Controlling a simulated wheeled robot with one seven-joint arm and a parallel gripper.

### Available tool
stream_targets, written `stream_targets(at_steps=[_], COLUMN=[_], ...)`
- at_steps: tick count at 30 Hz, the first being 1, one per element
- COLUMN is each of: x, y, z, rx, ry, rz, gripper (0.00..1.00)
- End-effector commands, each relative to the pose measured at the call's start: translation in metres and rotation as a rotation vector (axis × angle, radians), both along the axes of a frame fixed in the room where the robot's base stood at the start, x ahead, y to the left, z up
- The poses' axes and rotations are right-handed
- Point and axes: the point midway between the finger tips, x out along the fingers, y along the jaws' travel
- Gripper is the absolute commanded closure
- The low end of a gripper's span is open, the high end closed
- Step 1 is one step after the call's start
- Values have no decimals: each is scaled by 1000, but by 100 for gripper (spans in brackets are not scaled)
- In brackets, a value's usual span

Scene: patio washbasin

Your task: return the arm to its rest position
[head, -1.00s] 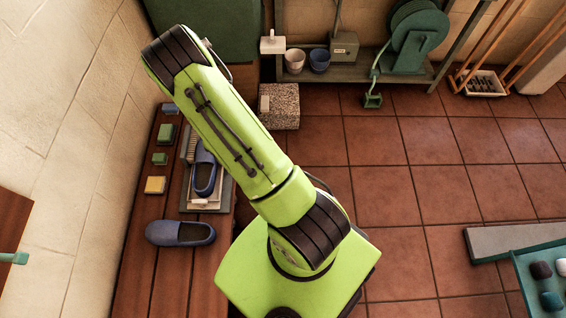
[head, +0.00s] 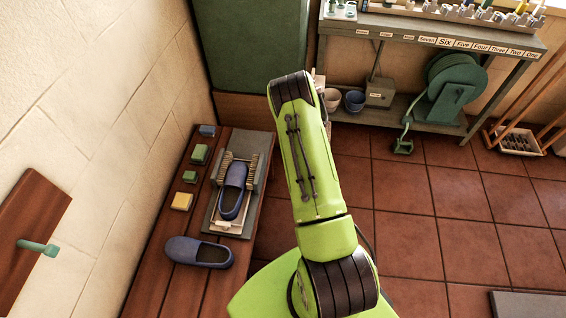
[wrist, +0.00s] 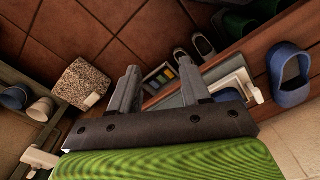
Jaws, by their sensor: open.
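My green arm rises through the middle of the head view and hides part of the floor and shelf behind it. My gripper (wrist: 162,92) shows in the wrist view with its two grey fingers apart and nothing between them. In the head view the gripper itself is not visible. In the wrist view, the bench with the shoes lies beyond and to the right of the fingers, apart from them.
A wooden bench (head: 148,290) runs along the left wall. It bears a tray (head: 262,147) with a blue shoe (head: 233,190), a second blue shoe (head: 198,252) and several small blocks. A speckled block (wrist: 85,82) stands on the tiles. Open floor (head: 400,215) lies right.

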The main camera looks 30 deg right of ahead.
Motion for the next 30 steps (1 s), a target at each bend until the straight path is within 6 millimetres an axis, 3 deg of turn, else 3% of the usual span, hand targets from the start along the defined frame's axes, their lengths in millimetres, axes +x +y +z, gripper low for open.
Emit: stream_targets(at_steps=[7, 10, 15, 20, 26, 30], x=[2, 16, 49, 57, 38, 7], y=[1, 5, 30, 62, 103, 130], z=[3, 30, 130, 224, 328, 389], rx=[0, -1, 5, 21, 40, 51], ry=[-3, -29, -106, -174, -254, -308], rz=[-1, -14, -69, -111, -157, -186], gripper=[53, 53, 53, 53, 53, 53])
